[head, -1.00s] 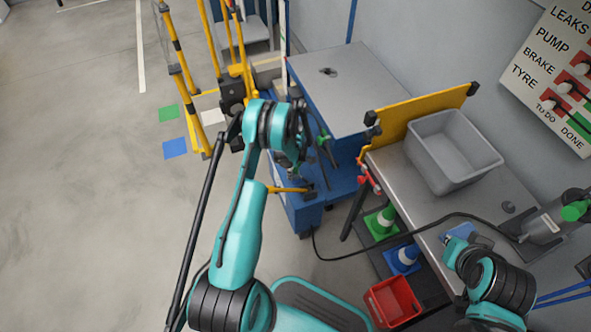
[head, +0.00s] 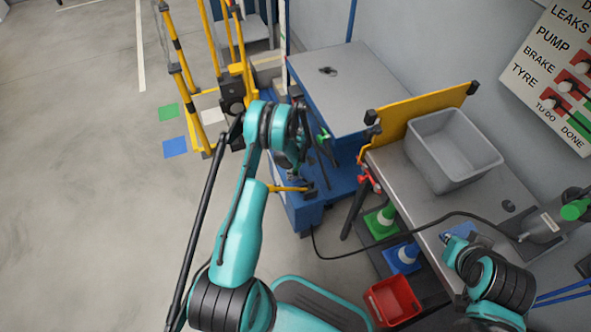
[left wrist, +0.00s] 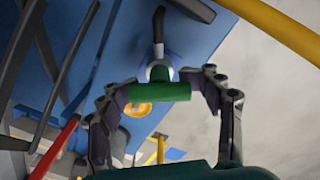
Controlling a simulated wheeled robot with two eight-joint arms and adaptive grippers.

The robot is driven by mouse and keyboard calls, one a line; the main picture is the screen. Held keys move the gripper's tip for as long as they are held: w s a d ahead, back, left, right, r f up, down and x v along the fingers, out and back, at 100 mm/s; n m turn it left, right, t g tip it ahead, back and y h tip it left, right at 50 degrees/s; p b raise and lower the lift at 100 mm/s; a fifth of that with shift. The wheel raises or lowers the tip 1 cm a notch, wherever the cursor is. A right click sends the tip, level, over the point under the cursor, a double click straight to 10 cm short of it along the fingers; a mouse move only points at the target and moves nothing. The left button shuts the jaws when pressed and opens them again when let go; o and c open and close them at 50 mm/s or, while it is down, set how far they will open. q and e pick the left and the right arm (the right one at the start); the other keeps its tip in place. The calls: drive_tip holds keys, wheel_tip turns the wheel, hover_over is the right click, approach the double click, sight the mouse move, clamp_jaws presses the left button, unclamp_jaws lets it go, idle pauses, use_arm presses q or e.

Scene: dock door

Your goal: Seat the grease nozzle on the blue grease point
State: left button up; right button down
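In the left wrist view a dark green bar-shaped handle, which looks like the grease nozzle (left wrist: 150,92), lies between the two fingers of my left gripper (left wrist: 160,82). The fingertips appear to close on its two ends. Right behind the bar is a round blue and pale fitting, perhaps the blue grease point (left wrist: 158,71); I cannot tell whether they touch. A grey stem with a dark bent end shows above it. In the head view my left gripper (head: 293,165) is at the blue cart, largely hidden by its wrist. My right gripper (head: 455,246) is over the bench at lower right, fingers unclear.
An orange ring (left wrist: 138,108) sits beside the blue fitting. The blue cart (head: 318,110) has a grey top. A black hose (head: 385,238) runs from the bench to the cart.

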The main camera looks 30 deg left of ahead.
idle(0.3)
use_arm(q)
drive_tip(key=shift+r+p, duration=2.45)
drive_tip(key=shift+r, duration=3.1)
